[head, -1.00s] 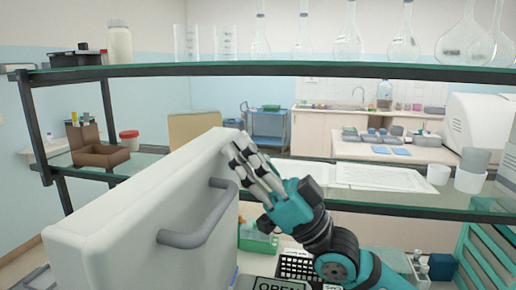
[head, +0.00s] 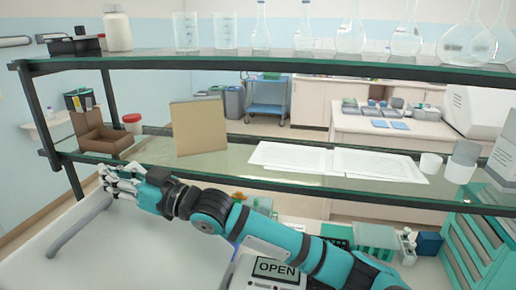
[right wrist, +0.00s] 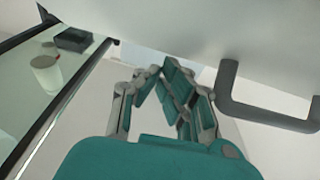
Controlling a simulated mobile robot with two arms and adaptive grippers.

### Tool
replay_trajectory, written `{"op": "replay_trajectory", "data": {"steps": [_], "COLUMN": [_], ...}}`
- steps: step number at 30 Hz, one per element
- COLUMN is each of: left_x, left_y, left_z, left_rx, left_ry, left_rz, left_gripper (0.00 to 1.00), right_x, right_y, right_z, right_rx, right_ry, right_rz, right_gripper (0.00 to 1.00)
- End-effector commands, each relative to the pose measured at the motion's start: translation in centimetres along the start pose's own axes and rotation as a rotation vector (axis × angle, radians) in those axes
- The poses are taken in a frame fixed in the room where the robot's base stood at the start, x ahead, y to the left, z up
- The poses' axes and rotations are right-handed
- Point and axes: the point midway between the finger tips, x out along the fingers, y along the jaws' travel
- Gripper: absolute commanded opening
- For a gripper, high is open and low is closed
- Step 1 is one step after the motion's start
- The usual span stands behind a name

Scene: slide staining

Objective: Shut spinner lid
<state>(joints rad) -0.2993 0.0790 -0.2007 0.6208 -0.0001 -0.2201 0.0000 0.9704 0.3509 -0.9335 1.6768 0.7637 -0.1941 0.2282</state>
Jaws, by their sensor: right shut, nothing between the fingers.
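The white spinner lid (head: 150,235) with its grey bar handle (head: 80,226) fills the lower left of the head view. It lies much flatter than upright; whether it is fully down cannot be told. My right gripper (head: 112,180) is shut and empty at the lid's far left edge, beyond the handle. In the right wrist view the shut fingers (right wrist: 165,85) are close to the pale lid surface (right wrist: 175,28), with the handle (right wrist: 265,112) to the right. Contact with the lid is unclear. A panel reading OPEN (head: 276,268) shows at the bottom. My left gripper is not in view.
A glass shelf (head: 225,168) runs just behind my right arm, holding papers (head: 335,160), a tan board (head: 199,127) and a brown box (head: 97,137). Its dark post (head: 92,110) stands near the gripper. A teal rack (head: 480,240) is at the right.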

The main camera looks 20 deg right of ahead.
Motion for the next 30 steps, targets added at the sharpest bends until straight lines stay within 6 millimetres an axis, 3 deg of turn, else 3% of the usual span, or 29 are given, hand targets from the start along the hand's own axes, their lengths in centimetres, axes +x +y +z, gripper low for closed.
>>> {"op": "replay_trajectory", "data": {"steps": [3, 9, 18, 24, 30], "left_x": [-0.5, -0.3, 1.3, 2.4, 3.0], "left_y": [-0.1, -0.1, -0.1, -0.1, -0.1], "left_z": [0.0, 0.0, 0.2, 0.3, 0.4], "left_rx": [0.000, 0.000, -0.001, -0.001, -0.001], "left_ry": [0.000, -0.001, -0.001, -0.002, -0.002], "left_rz": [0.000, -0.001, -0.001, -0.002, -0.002], "left_gripper": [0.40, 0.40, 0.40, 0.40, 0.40], "right_x": [2.3, 4.9, 6.6, 6.8, 6.7], "right_y": [0.0, 0.0, 0.0, 0.0, 0.0], "right_z": [2.9, 8.8, 17.2, 21.0, 23.1], "right_rx": [-0.003, -0.003, 0.001, 0.002, 0.002], "right_ry": [-0.113, -0.302, -0.551, -0.667, -0.735], "right_rz": [0.000, 0.001, 0.000, 0.000, 0.000], "right_gripper": [0.00, 0.00, 0.00, 0.00, 0.00]}}
